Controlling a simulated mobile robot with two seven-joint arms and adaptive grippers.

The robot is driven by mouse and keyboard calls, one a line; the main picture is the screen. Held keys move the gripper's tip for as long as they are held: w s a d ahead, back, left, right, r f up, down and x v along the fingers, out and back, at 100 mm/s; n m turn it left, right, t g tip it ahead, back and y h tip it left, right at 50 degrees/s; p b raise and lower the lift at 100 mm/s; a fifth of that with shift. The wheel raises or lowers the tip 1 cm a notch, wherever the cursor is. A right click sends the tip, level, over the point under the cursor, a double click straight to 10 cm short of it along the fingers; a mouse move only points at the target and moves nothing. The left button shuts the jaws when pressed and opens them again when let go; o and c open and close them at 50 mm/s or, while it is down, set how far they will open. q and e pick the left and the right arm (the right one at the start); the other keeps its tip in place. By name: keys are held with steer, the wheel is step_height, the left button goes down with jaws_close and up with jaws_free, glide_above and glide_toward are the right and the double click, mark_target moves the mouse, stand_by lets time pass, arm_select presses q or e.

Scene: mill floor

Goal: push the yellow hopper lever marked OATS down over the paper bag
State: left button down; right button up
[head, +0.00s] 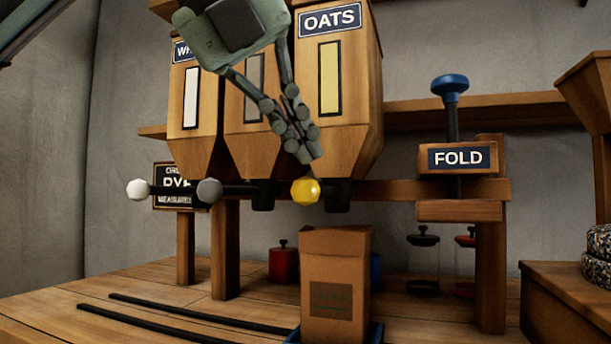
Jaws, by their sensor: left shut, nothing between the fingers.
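The yellow lever knob (305,191) sits at the end of its lever, in front of the black spout under the hopper marked OATS (340,60). The brown paper bag (335,270) stands upright below that spout, on a blue tray (376,333) that mostly hides behind it. My left gripper (304,152) is shut and empty, pointing down just above the yellow knob. I cannot tell whether its fingertips touch the knob. My right gripper is not in view.
A white knob (137,190) and a grey knob (209,191) are on levers to the left. A FOLD press (460,158) with a blue knob stands at right. Black rails (190,318) run along the wooden bench. A red canister (284,264) stands behind the bag.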

mark_target(296, 185)
arm_select(q)
steer(key=shift+f, duration=0.4)
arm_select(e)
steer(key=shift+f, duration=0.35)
arm_select(q)
steer(key=shift+f+b, duration=2.5)
steer(key=shift+f, duration=0.05)
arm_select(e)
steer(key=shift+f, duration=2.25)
arm_select(q)
steer(key=shift+r, duration=0.1)
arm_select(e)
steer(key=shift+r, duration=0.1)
arm_select(q)
steer(key=shift+r+p, duration=2.35)
steer(key=shift+r, duration=0.55)
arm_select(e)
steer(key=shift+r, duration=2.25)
arm_select(q)
steer(key=shift+r, duration=0.1)
